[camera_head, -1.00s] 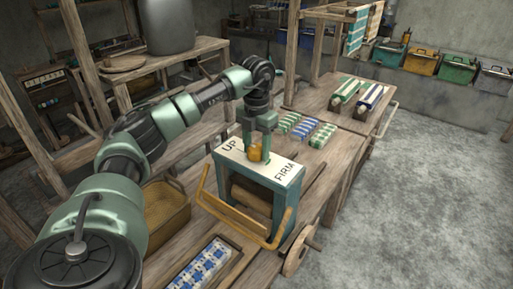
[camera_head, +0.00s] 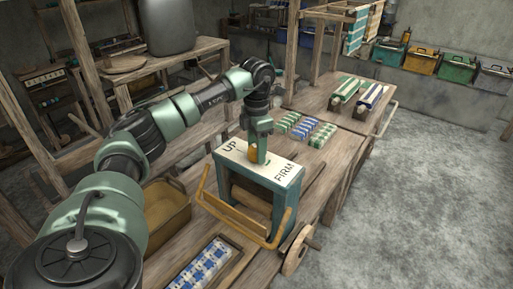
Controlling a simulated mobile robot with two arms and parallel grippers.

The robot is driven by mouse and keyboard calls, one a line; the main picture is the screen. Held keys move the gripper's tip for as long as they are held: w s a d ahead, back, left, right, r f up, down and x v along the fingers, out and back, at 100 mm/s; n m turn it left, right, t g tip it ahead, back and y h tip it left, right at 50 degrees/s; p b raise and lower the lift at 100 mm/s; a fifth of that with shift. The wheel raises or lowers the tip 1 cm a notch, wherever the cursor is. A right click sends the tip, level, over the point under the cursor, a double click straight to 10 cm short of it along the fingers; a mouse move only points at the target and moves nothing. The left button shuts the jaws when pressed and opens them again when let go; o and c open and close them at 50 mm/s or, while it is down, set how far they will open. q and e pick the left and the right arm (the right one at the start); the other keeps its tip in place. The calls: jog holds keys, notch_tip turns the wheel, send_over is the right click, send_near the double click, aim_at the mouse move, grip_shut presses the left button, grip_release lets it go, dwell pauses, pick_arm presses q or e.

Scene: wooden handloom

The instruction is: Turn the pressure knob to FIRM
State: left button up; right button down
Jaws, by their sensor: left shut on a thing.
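The orange pressure knob (camera_head: 252,153) stands on the cream top plate (camera_head: 285,162) of a teal press (camera_head: 289,200). The plate carries the words UP at its left and FIRM at its right. My left gripper (camera_head: 257,156) comes down from above and is shut on the knob, hiding much of it. Which mark the knob points to cannot be made out. My right gripper is not in view.
A yellow-brown bar handle (camera_head: 276,240) sticks out at the press's front. A tan bin (camera_head: 166,208) stands left of it, and a tray with blue-white cloth (camera_head: 206,263) in front. Several folded cloths (camera_head: 308,129) lie behind. Open floor (camera_head: 420,200) is at right.

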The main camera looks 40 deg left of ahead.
pick_arm(q)
jog(key=m, duration=0.3)
jog(key=shift+r+m, duration=0.15)
jog(key=shift+m, duration=0.25)
jog(key=m, duration=0.3)
jog(key=shift+m, duration=0.3)
jog(key=m, duration=0.3)
jog(key=shift+m+p, duration=0.3)
jog(key=m, duration=0.3)
jog(key=shift+w+m, duration=0.1)
jog(key=shift+m, duration=0.2)
jog(key=m, duration=0.3)
jog(key=shift+m, duration=0.3)
jog(key=m, duration=0.3)
jog(key=shift+m, duration=0.4)
jog(key=m, duration=0.4)
jog(key=shift+m, duration=1.8)
